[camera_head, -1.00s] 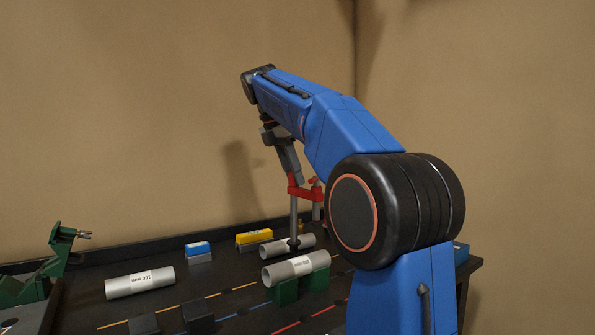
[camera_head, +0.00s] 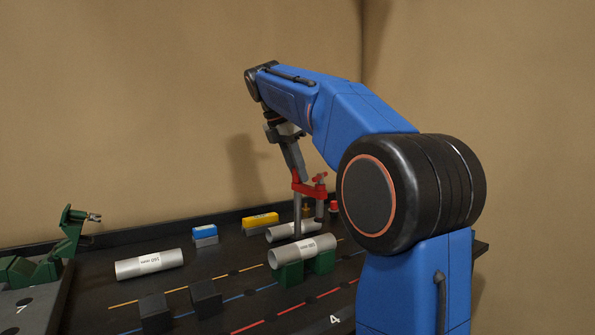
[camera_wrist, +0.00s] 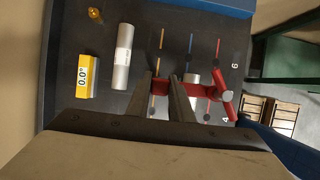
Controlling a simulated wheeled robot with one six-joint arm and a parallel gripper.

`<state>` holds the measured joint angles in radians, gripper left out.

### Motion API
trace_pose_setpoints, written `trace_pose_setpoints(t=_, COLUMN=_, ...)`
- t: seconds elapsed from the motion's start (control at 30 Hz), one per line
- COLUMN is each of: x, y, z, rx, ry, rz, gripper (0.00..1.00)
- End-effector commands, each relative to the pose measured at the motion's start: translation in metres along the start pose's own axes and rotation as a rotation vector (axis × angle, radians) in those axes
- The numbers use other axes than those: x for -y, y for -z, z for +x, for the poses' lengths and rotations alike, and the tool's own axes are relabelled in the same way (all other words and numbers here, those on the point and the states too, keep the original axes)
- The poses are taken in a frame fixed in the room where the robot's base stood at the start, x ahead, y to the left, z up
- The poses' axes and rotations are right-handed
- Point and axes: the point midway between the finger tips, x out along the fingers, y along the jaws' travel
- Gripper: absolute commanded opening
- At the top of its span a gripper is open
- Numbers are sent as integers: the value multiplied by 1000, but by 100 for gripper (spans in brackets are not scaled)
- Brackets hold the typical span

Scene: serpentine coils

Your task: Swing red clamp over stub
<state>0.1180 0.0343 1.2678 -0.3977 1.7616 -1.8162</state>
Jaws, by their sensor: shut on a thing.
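The red clamp (camera_head: 308,188) has a red arm and screw on a grey bar (camera_head: 297,215). My gripper (camera_head: 297,171) is shut on it and holds it with the bar hanging down. In the wrist view the fingers (camera_wrist: 164,88) close on the clamp's red part (camera_wrist: 216,88). A grey tube (camera_head: 318,244), probably the stub, lies on green blocks (camera_head: 290,275). The bar's lower end overlaps the tube's upper edge in the head view; I cannot tell if they touch. In the wrist view part of a light tube (camera_wrist: 192,78) shows beneath the clamp.
Another grey tube (camera_head: 285,232) lies just behind. A labelled tube (camera_head: 150,264) lies at left, near a green fixture (camera_head: 68,235). Blue (camera_head: 204,232) and yellow (camera_head: 260,220) blocks stand at the back. Black blocks (camera_head: 206,298) stand in front.

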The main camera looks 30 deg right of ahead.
Motion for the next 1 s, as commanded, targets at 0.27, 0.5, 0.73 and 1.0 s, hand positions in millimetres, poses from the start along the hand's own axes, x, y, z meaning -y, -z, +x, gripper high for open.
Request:
trace_pose_setpoints(t=0.27, x=0, y=0, z=0, rx=0, ry=-1, rz=0, gripper=0)
trace_pose_setpoints(t=0.5, x=0, y=1, z=3, rx=0, ry=0, rz=0, gripper=0)
trace_pose_setpoints(t=0.73, x=0, y=3, z=8, rx=0, ry=0, rz=0, gripper=0)
trace_pose_setpoints(t=1.0, x=0, y=6, z=15, rx=1, ry=-1, rz=0, gripper=0)
